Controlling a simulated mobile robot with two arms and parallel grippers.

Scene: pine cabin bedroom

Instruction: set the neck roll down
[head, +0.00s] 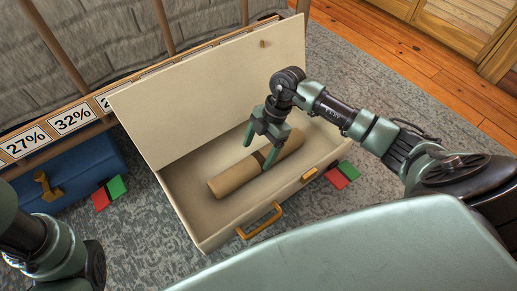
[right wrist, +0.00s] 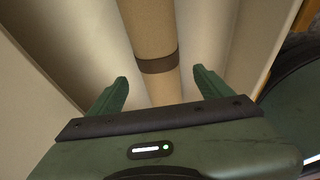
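The neck roll (head: 235,177) is a tan cylinder with a dark band. It lies along the floor of an open cream drawer-like box (head: 205,235), and it also shows in the right wrist view (right wrist: 150,30). My right gripper (head: 260,146) is over the roll near its band. In the right wrist view the two green fingers (right wrist: 160,92) are spread, one each side of the roll, with visible gaps; it is open and not clamped. Whether the fingertips reach below the roll's top is unclear. Part of my left arm shows at lower left; its gripper is out of view.
A raised cream panel (head: 210,90) stands at the box's back, and a brass handle (head: 262,222) is on its front. A blue box (head: 75,175) stands left. Red and green cards (head: 342,175) lie on the grey rug beside the box's right side. A bed is behind.

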